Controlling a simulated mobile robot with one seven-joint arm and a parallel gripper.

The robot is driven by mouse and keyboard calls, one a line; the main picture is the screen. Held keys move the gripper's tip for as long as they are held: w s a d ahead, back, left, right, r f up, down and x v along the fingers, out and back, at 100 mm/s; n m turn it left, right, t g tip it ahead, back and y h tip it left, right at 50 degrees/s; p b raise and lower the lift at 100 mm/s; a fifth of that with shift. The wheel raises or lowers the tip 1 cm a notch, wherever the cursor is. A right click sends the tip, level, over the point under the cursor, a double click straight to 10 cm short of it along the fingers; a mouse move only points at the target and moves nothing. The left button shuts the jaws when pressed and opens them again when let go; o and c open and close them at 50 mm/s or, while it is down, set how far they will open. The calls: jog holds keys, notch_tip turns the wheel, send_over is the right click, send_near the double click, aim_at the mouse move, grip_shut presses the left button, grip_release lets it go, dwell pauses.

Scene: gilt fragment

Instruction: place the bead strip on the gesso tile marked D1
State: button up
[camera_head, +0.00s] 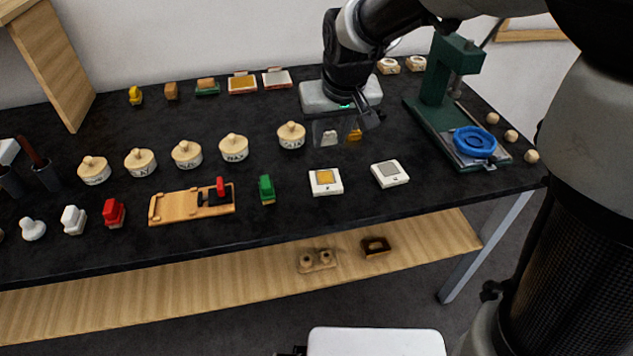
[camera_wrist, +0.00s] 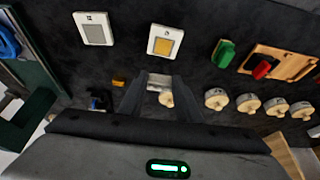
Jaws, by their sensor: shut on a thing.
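My gripper (camera_head: 332,140) is over the dark table, near the rightmost lidded pot. In the wrist view its two dark fingers (camera_wrist: 158,86) are shut on a small pale piece, taken to be the bead strip (camera_wrist: 159,79), only partly visible between them. Two white tiles lie at the table's front. One has a gold square (camera_head: 326,182) and also shows in the wrist view (camera_wrist: 163,42). The other has a grey square (camera_head: 390,173) and is to its right, also in the wrist view (camera_wrist: 95,28). Their marks are too small to read, so I cannot tell which is D1.
Several lidded pots (camera_head: 233,148) stand in a row to the left. A green block (camera_head: 266,189) is left of the gold-square tile. A small orange piece (camera_head: 355,135) is beside my gripper. A green press (camera_head: 439,95) with a blue ring (camera_head: 474,142) stands at right.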

aim_at(326, 181)
jog(key=f, duration=0.3)
jog(key=f+b, duration=0.1)
jog(key=f, duration=0.2)
jog(key=f+b, duration=0.1)
jog(key=f, duration=0.3)
jog(key=shift+s+f, duration=0.1)
jog(key=shift+s, duration=0.25)
jog(key=shift+f+b, duration=0.2)
jog(key=shift+b, duration=0.15)
jog(key=o, duration=1)
jog(key=shift+r, duration=0.1)
